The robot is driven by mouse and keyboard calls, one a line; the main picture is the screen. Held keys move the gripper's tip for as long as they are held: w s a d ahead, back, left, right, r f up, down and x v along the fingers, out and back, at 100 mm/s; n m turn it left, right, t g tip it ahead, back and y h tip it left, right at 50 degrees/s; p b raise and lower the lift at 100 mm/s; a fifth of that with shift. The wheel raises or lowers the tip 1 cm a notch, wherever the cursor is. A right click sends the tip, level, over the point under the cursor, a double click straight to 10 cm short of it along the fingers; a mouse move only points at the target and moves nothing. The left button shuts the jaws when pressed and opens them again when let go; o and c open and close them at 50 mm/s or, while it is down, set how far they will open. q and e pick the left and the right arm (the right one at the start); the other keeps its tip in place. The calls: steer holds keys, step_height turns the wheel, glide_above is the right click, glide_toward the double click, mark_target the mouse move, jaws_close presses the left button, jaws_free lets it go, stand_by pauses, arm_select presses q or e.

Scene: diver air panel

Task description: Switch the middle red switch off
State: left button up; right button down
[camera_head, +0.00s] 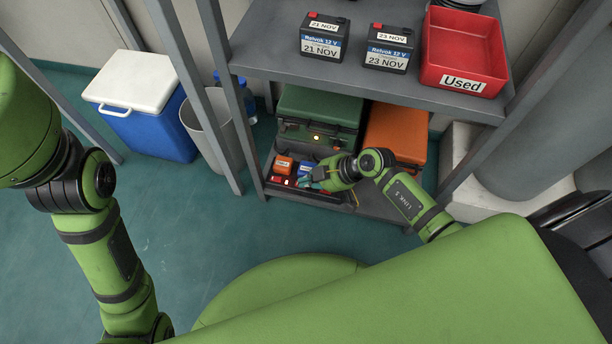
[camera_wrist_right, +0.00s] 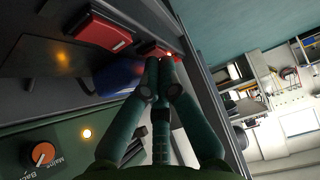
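Small red pieces that look like the switches (camera_head: 289,182) sit in a row at the front left of the lower shelf. They are small, and I cannot tell their on or off positions. My right gripper (camera_head: 316,178) is beside the right end of this row. In the right wrist view, the fingers of my right gripper (camera_wrist_right: 163,62) are together with nothing visible between them. Their tips are at or very near a red piece (camera_wrist_right: 153,47) with a small glow; contact is unclear. My left arm shows at the left, but its gripper is out of view.
A shelf post (camera_head: 212,100) stands left.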

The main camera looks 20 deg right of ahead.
steer(key=shift+w+a+r, duration=0.1)
steer(key=shift+a+r, duration=0.05)
steer(key=shift+w+a+r+p, duration=0.3)
steer(key=shift+a+p, duration=0.2)
steer(key=shift+p, duration=0.3)
steer(key=shift+f, duration=0.1)
